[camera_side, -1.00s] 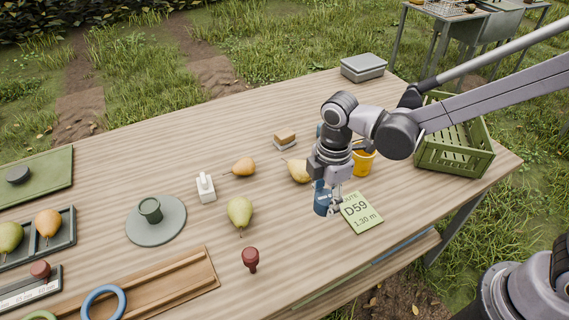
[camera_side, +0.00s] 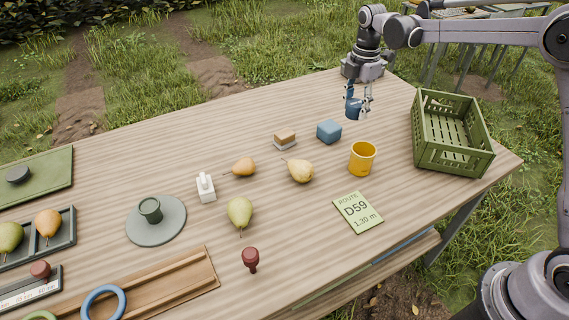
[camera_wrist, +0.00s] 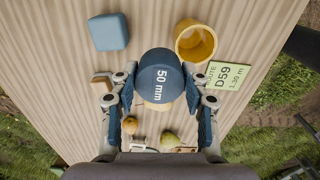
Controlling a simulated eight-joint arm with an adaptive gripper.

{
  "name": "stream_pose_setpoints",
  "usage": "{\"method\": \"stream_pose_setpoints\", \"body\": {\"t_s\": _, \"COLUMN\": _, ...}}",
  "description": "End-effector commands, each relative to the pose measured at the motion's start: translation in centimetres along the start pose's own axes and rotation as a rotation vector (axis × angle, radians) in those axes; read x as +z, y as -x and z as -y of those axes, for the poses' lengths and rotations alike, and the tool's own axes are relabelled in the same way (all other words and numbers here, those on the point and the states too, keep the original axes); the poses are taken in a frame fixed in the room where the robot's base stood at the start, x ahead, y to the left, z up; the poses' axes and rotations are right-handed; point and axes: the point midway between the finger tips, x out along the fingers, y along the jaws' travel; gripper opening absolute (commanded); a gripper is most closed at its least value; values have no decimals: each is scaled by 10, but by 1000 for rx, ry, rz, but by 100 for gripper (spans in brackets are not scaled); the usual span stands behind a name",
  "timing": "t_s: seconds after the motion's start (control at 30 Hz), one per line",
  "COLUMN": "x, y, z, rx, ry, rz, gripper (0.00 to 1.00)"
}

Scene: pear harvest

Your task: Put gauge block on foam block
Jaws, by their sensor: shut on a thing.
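My gripper (camera_side: 358,108) is shut on the dark blue gauge block (camera_side: 352,104), a rounded piece. In the wrist view the gauge block (camera_wrist: 160,78) sits between both fingers, its "50 mm" label facing the camera. My gripper holds it up in the air over the back right of the table. A lighter blue block with soft edges (camera_side: 329,131), which looks like the foam block, lies on the table, left of and below my gripper in the side picture. In the wrist view this blue block (camera_wrist: 108,32) is at the upper left, with its top bare.
A yellow cup (camera_side: 362,158) stands close to the blue block. A brush (camera_side: 285,140) and yellow pear (camera_side: 299,171) lie left of it. A green crate (camera_side: 450,165) is at the right.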

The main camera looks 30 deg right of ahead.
Motion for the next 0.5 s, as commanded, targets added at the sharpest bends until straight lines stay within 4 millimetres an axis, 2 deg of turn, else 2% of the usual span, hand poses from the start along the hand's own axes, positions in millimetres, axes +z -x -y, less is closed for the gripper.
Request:
{"method": "stream_pose_setpoints", "body": {"t_s": 0.03, "x": 22, "y": 3, "z": -9, "rx": 0, "ry": 1, "rz": 0, "gripper": 13}}
{"method": "stream_pose_setpoints", "body": {"t_s": 0.2, "x": 73, "y": 9, "z": -24, "rx": 0, "ry": 30, "rz": 0, "gripper": 13}}
{"method": "stream_pose_setpoints", "body": {"t_s": 0.37, "x": 96, "y": 12, "z": -29, "rx": 0, "ry": 47, "rz": 0, "gripper": 13}}
{"method": "stream_pose_setpoints", "body": {"t_s": 0.5, "x": 92, "y": 5, "z": -37, "rx": 1, "ry": 54, "rz": 0, "gripper": 13}}
